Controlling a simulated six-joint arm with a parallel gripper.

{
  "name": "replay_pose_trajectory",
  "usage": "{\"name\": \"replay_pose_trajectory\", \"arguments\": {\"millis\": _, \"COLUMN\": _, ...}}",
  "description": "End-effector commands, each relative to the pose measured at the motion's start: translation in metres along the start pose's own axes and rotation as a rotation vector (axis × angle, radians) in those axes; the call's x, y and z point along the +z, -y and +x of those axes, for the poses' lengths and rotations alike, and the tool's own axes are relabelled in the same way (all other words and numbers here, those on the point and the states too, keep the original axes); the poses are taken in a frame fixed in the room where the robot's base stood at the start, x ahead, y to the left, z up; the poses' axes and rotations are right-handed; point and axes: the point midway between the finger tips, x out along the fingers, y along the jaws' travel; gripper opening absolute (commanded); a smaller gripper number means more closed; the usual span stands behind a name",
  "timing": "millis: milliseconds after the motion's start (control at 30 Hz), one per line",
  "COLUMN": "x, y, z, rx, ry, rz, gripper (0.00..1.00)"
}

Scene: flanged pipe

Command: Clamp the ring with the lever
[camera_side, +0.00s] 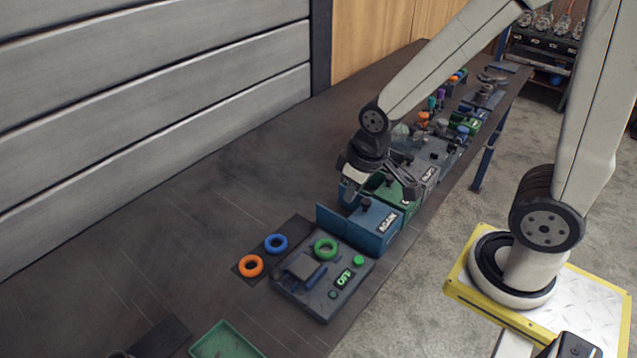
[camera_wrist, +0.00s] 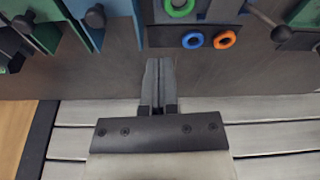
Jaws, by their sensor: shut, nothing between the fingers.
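A green ring (camera_side: 325,248) sits on a grey fixture plate (camera_side: 318,303), and it also shows at the top of the wrist view (camera_wrist: 180,6). A dark blue bar (camera_side: 316,278), which may be a lever, lies beside a grey block (camera_side: 302,266) on that plate. In the wrist view a rod with a round black knob (camera_wrist: 282,33) also looks like a lever; I cannot tell which one clamps the ring. My gripper (camera_side: 348,192) is shut and empty above the bench, behind the blue box and apart from the rings. Its fingers (camera_wrist: 160,62) are together in the wrist view.
A blue ring (camera_side: 276,243) and an orange ring (camera_side: 250,265) lie on a dark mat beside the plate. A blue box (camera_side: 374,228) stands behind it, with several other fixtures farther back. A green tray (camera_side: 224,342) is at the front. The bench to the left is clear.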

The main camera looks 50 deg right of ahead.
Motion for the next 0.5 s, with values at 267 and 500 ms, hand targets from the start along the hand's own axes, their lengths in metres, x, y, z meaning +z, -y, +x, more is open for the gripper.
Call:
{"name": "replay_pose_trajectory", "arguments": {"millis": 267, "x": -0.034, "y": 0.051, "z": 0.002, "rx": -0.05, "ry": 0.021, "rz": -0.339, "gripper": 0.0}}
{"name": "replay_pose_trajectory", "arguments": {"millis": 500, "x": -0.058, "y": 0.116, "z": 0.002, "rx": -0.11, "ry": 0.035, "rz": -0.706, "gripper": 0.0}}
